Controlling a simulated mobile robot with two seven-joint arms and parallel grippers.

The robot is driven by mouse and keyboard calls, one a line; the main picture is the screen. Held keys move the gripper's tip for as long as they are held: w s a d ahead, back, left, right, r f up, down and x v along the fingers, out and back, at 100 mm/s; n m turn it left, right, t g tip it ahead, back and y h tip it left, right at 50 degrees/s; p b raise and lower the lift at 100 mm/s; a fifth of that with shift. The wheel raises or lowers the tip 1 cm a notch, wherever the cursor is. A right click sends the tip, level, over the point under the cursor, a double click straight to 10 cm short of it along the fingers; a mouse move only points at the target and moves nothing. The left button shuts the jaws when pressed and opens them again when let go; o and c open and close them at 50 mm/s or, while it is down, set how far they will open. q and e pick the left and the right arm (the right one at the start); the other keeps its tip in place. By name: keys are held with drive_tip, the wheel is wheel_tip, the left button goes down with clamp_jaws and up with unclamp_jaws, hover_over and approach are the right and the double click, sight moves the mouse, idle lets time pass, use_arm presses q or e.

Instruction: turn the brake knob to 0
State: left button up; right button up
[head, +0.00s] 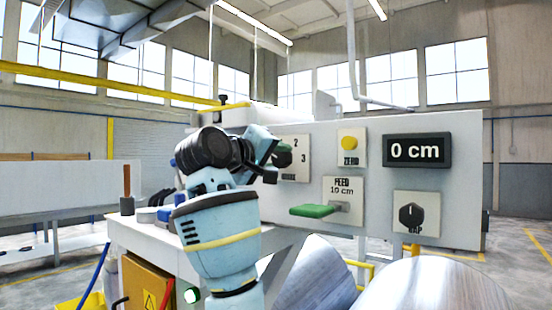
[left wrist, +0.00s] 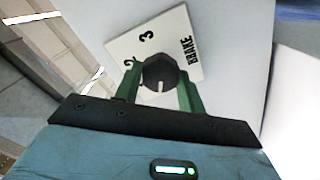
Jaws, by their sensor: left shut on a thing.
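The brake knob (left wrist: 160,72) is dark, with a white pointer line, on a pale plate (left wrist: 190,32) marked BRAKE. In the left wrist view the pointer points down, away from the 3. The 2 and 3 show on the plate; any marks on the pointer's side are hidden. My left gripper (left wrist: 160,88) is shut on the knob, one green finger on each side. In the head view the brake plate (head: 303,171) is partly covered by my left gripper (head: 280,156). My right gripper is not in view.
To the right on the same panel are a yellow ZERO button (head: 349,143), a green FEED lever (head: 312,210), a display (head: 418,150) reading 0 cm and another black knob (head: 411,216). Large metal rolls (head: 432,285) lie below the panel.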

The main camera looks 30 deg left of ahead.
use_arm(q)
drive_tip(key=n, duration=0.5)
drive_tip(key=shift+f, duration=0.1)
drive_tip(key=shift+n, duration=0.3)
idle(0.4)
drive_tip(key=o, duration=1)
drive_tip(key=shift+c, duration=0.2)
drive_tip(key=s, duration=0.7)
drive_tip(key=shift+s+a+r, duration=0.2)
drive_tip(key=shift+s+a, duration=0.2)
